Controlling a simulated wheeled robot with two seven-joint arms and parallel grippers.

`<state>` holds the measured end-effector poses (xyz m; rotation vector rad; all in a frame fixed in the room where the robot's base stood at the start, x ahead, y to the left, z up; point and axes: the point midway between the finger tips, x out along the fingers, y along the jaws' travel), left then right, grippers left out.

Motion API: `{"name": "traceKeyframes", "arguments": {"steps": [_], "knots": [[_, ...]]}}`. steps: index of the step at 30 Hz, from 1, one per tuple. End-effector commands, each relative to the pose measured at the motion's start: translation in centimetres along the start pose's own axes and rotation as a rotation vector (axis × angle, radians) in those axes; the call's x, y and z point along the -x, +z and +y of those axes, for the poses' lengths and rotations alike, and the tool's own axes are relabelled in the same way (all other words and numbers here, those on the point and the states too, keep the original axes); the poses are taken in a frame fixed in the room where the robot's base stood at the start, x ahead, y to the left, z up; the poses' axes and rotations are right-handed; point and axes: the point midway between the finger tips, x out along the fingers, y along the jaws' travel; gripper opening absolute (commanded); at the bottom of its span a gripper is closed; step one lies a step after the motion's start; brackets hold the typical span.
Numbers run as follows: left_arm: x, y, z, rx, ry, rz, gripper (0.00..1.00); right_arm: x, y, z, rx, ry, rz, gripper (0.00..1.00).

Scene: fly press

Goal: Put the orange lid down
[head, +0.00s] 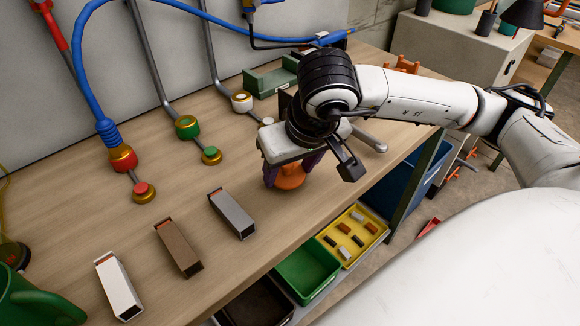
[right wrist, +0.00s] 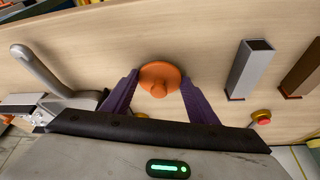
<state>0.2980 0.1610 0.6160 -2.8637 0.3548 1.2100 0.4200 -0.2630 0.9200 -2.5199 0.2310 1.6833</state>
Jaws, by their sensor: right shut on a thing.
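The orange lid (head: 290,178) is round, with a small knob that shows in the right wrist view (right wrist: 159,80). My right gripper (head: 292,165) is over the wooden bench near its front edge, pointing down. Its purple fingers (right wrist: 159,88) are shut on the lid, one on each side. The lid is at or just above the bench top; I cannot tell whether it touches. The gripper body hides part of the lid in the head view. My left gripper is not in view.
Grey (head: 232,214), brown (head: 178,248) and white (head: 118,286) rectangular tubes lie to the left on the bench (head: 180,205). Capped fittings stand behind them. A grey lever (head: 370,140) is close to the right of the gripper. Green (head: 308,272) and yellow (head: 352,234) trays sit below the front edge.

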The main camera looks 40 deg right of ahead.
Motion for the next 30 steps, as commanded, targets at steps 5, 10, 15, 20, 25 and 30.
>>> {"name": "traceKeyframes", "arguments": {"steps": [5, 10, 15, 20, 25, 30], "knots": [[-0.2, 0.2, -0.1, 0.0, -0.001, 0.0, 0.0, -0.2, 0.1, 0.0, -0.001, 0.001, 0.0, 0.32], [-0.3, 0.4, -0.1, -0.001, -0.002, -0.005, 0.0, -0.3, 0.1, 0.0, -0.001, 0.001, -0.001, 0.69], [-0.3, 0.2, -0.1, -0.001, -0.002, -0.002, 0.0, -0.2, 0.1, 0.0, 0.0, 0.001, -0.001, 0.72], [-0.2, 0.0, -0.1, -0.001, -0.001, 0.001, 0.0, -0.1, 0.1, 0.0, 0.0, 0.001, -0.001, 0.72], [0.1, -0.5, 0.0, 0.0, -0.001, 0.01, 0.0, 1.2, -0.1, -0.1, -0.001, -0.001, 0.002, 0.72], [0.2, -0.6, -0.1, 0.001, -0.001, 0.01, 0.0, 4.9, -0.2, -0.1, 0.0, -0.003, 0.006, 0.72]]}}
